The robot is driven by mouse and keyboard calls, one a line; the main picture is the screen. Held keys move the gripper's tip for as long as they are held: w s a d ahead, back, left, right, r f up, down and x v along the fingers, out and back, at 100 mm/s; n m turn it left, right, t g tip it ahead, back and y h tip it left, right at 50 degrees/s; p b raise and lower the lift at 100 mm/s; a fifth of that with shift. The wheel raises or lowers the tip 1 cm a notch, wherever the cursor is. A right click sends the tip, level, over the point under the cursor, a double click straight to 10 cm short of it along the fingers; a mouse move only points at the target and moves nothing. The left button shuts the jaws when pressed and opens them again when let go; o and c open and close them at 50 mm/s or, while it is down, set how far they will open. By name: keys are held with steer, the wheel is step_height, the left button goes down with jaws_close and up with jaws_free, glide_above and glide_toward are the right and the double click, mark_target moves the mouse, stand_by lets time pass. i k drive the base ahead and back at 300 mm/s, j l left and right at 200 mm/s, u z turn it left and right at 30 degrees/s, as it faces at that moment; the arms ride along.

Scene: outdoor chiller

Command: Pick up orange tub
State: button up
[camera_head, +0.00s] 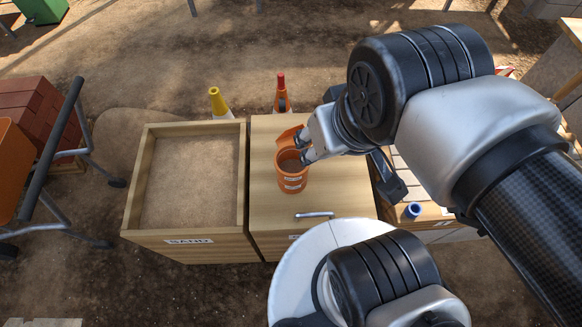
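The orange tub (291,183) stands upright on the light wooden cabinet top, with a pale label on its front and its round opening facing up. An orange flap-like piece (287,138) rises behind its rim; I cannot tell if it belongs to the tub. My gripper (304,147) reaches in from the right at the tub's upper right rim.
A sand-filled wooden box (185,241) marked SAND adjoins the cabinet (345,195) on the left. A yellow-topped cone (217,101) and a red-topped orange cone (281,93) stand behind. A blue cylindrical item (413,210) is at right. A cart with bricks (40,105) is far left.

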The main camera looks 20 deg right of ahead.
mark_target(290, 184)
steer(key=j+z, duration=0.2)
steer(key=j, duration=0.25)
steer(key=k+j+z, duration=0.15)
steer(key=j, duration=0.3)
steer(key=k+j+z, duration=0.2)
steer(key=j, duration=0.2)
steer(key=i, duration=0.05)
